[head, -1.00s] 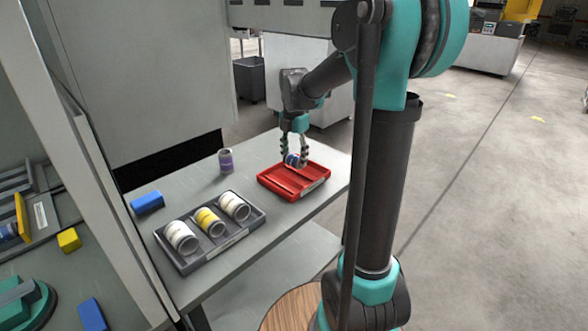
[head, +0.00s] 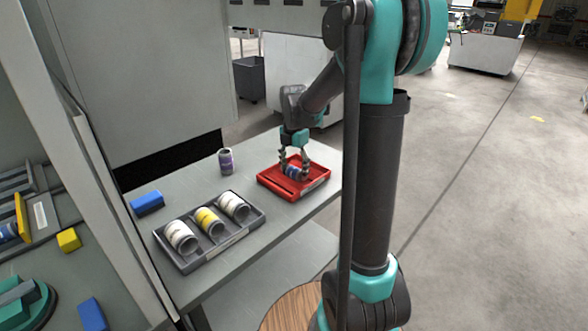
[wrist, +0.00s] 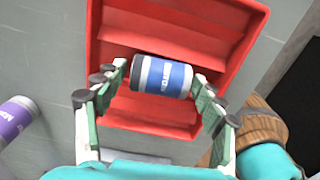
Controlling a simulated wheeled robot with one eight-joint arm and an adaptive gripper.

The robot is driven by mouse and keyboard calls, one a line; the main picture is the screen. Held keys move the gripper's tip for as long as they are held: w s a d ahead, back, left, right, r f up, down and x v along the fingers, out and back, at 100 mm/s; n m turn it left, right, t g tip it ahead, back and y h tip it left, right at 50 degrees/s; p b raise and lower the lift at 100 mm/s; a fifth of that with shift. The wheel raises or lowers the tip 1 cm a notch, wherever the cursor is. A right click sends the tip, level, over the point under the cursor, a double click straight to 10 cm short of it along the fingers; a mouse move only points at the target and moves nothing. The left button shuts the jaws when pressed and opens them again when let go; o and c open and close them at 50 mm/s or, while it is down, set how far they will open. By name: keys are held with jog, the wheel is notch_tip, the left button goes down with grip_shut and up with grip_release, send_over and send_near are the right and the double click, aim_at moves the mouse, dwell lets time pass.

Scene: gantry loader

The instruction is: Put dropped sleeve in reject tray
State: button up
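The dropped sleeve (head: 294,171) is a short cylinder with a blue and white label and a grey end. It lies on its side within the red reject tray (head: 267,182), low over the tray floor; I cannot tell whether it touches the floor. My gripper (head: 295,170) points down into the tray. The red tray (wrist: 240,22) fills the middle of that view, with a raised rib partly hidden by the sleeve.
A purple-labelled sleeve (head: 226,161) stands upright left of the reject tray. A blue block (head: 147,203) lies at the table's left. Bare table separates the trays.

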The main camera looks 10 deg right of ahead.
aim_at(294, 168)
jog(key=shift+r, duration=0.1)
notch_tip(294, 168, up, 12)
dwell(0.8)
dwell(1.3)
